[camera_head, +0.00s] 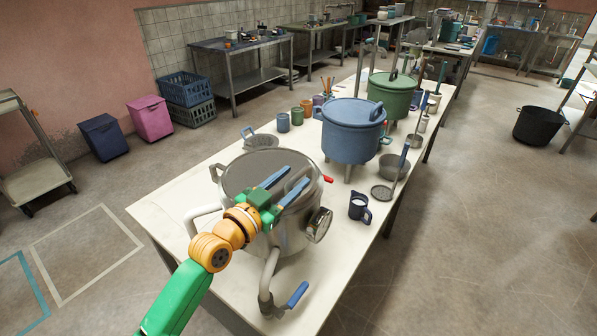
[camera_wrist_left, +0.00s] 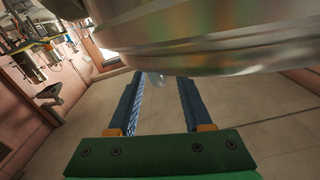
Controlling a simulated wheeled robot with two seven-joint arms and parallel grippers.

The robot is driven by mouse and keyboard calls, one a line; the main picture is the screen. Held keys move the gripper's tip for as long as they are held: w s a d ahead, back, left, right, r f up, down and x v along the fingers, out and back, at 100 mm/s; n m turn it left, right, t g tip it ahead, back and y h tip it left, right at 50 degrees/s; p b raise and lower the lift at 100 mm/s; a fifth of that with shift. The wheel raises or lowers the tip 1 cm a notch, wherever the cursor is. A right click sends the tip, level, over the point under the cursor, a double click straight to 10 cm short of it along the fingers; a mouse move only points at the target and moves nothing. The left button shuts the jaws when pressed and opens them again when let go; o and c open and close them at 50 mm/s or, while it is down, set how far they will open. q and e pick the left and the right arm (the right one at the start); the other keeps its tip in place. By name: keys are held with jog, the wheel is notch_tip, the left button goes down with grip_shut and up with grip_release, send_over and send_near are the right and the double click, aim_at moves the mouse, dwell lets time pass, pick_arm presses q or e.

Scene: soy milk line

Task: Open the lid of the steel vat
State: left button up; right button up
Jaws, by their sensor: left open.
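The steel vat (camera_head: 290,238) stands on the near end of the long table. Its round lid (camera_head: 245,168) lies closed on top, with a metal loop at the left edge and a red-tipped lever (camera_head: 327,179) at the right. My left gripper (camera_head: 297,174) reaches over the vat from the front, its two blue fingers apart and nothing visible between them. They cover part of the lid; contact cannot be told. In the left wrist view, the open fingers (camera_wrist_left: 159,78) point forward below a shiny curved steel surface (camera_wrist_left: 220,45). My right gripper is out of view.
The table's (camera_head: 160,208) left front corner is bare.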

aim_at(307, 167)
pick_arm(q)
jog(key=x, duration=0.3)
jog(key=shift+w+f, duration=0.1)
jog(key=shift+f, duration=0.15)
jog(key=shift+s+a+r, duration=0.1)
jog(key=shift+s+r, duration=0.05)
jog(key=shift+s, duration=0.05)
jog(key=shift+c, duration=0.5)
grip_shut()
dwell(0.5)
